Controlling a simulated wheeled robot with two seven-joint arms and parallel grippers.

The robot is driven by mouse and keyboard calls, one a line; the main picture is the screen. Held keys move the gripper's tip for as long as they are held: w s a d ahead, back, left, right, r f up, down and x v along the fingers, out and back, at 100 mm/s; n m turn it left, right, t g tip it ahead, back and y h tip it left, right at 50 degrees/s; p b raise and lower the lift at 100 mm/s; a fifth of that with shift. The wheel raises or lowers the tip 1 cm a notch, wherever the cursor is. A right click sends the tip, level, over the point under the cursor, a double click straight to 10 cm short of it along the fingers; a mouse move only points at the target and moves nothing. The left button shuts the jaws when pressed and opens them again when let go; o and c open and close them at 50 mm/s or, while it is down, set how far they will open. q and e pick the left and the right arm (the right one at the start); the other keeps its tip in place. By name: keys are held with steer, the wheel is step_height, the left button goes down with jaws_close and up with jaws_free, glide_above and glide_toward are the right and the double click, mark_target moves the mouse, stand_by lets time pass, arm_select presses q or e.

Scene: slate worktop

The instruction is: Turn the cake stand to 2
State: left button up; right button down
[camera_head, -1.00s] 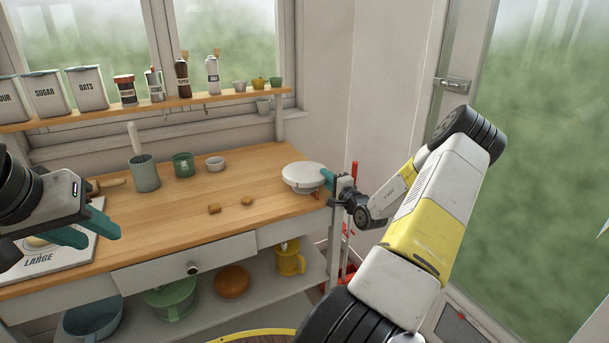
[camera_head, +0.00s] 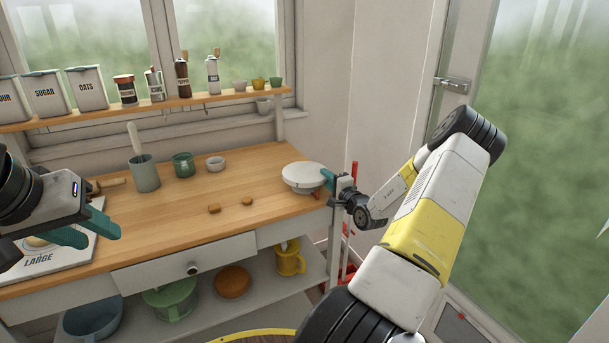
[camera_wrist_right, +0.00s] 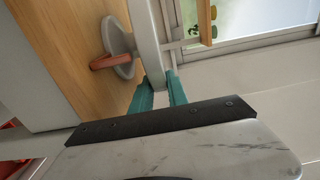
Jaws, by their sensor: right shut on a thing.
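The white cake stand (camera_head: 302,176) stands on the right end of the wooden worktop. My right gripper (camera_head: 328,180) is at the right edge of its round plate. In the right wrist view, the teal fingers (camera_wrist_right: 160,82) are shut on the rim of the plate (camera_wrist_right: 146,45), one on each side. Below the plate a grey foot (camera_wrist_right: 118,38) and a salmon-coloured pointer-like piece (camera_wrist_right: 108,62) show. No number on the stand can be read. My left gripper (camera_head: 95,232) is at the left, over the front of the worktop, its teal fingers apart and empty.
Two small brown pieces (camera_head: 214,208) lie in front of the stand. A green crock (camera_head: 144,173), a green mug (camera_head: 183,164) and a small white bowl (camera_head: 215,163) stand further left. A board marked LARGE (camera_head: 50,258) lies under my left gripper. The right wall is close.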

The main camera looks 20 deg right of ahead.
steer(key=shift+w+d+r+n+y, duration=0.1)
steer(key=shift+w+d+n+y, duration=0.2)
steer(key=shift+y, duration=0.4)
steer(key=shift+w+n+y, duration=0.1)
steer(key=shift+n+y, duration=0.4)
steer(key=shift+y, duration=0.1)
steer(key=c, duration=1.3)
jaws_free()
steer(key=v, duration=0.8)
steer(key=shift+w, duration=0.1)
